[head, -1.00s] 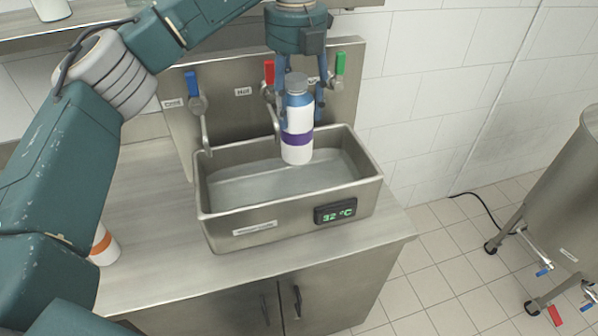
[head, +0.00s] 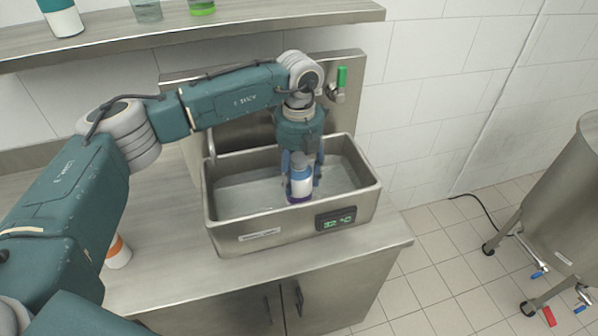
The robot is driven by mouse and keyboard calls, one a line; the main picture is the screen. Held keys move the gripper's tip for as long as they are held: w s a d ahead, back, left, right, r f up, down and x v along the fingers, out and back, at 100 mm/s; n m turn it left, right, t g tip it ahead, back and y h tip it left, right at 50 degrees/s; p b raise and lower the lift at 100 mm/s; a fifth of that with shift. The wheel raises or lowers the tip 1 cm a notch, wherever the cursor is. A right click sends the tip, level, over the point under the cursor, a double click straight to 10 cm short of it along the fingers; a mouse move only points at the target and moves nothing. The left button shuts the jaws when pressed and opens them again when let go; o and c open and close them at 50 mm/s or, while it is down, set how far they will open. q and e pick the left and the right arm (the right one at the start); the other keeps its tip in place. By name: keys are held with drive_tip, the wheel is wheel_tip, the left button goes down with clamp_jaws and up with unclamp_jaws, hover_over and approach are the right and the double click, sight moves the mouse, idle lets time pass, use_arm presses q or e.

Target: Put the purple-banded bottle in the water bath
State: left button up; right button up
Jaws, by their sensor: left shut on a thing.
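The purple-banded bottle (head: 301,183) is upright inside the water bath, with its lower part down at the water and its purple band low near the surface. My left gripper (head: 302,177) points down into the bath and is shut around the bottle's upper part. The water bath (head: 228,232) is a steel basin on the counter, holding clear water; its green display reads about 32 °C. I cannot tell whether the bottle touches the bath floor. My right gripper is not in view.
An orange-banded bottle (head: 118,252) stands on the counter at the left, partly behind my arm. A shelf (head: 240,24) with several containers runs along the top. A green-handled tap (head: 341,78) is behind the bath. A steel tank (head: 570,190) stands on the floor at right.

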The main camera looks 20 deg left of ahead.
sight(299, 158)
use_arm(q)
drive_tip(key=shift+f, duration=0.15)
drive_tip(key=o, duration=1.4)
drive_tip(key=shift+o, duration=1.4)
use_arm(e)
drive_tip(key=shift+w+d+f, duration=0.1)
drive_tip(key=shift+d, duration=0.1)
use_arm(q)
drive_tip(key=shift+r, duration=0.3)
wheel_tip(299, 158, up, 11)
drive_tip(key=b, duration=0.4)
drive_tip(key=shift+d+b, duration=0.1)
drive_tip(key=shift+b, duration=0.25)
drive_tip(key=shift+r, duration=0.4)
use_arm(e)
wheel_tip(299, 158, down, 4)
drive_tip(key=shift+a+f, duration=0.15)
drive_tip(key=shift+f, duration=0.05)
